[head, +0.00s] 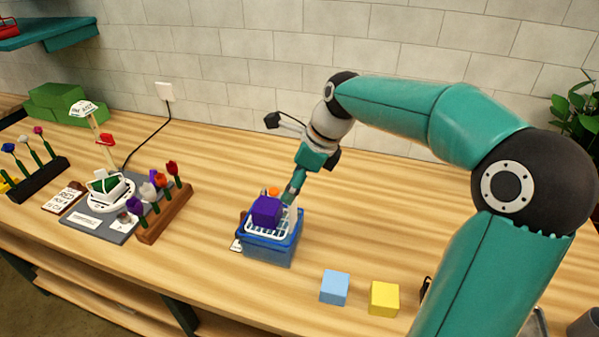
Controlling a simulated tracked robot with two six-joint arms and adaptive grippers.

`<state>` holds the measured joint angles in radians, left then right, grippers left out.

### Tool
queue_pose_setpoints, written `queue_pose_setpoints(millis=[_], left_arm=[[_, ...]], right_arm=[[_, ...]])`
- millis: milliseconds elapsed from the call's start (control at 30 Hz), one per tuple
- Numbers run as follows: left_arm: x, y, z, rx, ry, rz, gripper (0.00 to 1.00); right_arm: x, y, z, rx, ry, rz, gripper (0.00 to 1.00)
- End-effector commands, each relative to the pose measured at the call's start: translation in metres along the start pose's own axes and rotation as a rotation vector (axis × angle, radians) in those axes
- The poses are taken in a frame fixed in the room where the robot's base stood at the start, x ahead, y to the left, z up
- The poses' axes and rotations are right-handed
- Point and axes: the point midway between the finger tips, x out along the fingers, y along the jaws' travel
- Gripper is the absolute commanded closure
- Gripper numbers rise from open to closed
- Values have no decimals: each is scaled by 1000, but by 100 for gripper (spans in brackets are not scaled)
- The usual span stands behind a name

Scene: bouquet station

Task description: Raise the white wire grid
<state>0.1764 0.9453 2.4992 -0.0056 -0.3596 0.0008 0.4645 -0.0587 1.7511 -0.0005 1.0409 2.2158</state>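The white wire grid (262,234) shows at the top of a blue basket (268,254) on the wooden counter. A small orange thing (273,191) shows behind the cube. My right gripper (292,196) points down at the back right of the basket, beside the purple cube. Its fingertips are small and partly hidden, so I cannot tell whether they grip the grid. My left gripper is not in view.
A light blue cube (335,287) and a yellow cube (384,298) stand right of the basket. A flower rack (166,213) and a grey board with a scale-like device (107,191) are to the left. Green blocks (58,100) lie at the back left. The counter's middle back is clear.

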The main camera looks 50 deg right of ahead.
Motion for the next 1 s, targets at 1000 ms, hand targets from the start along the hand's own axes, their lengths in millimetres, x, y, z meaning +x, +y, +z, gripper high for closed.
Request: queue_pose_setpoints(millis=[1000], left_arm=[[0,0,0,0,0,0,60]], right_arm=[[-118,-1,1,1,-2,-2,25]])
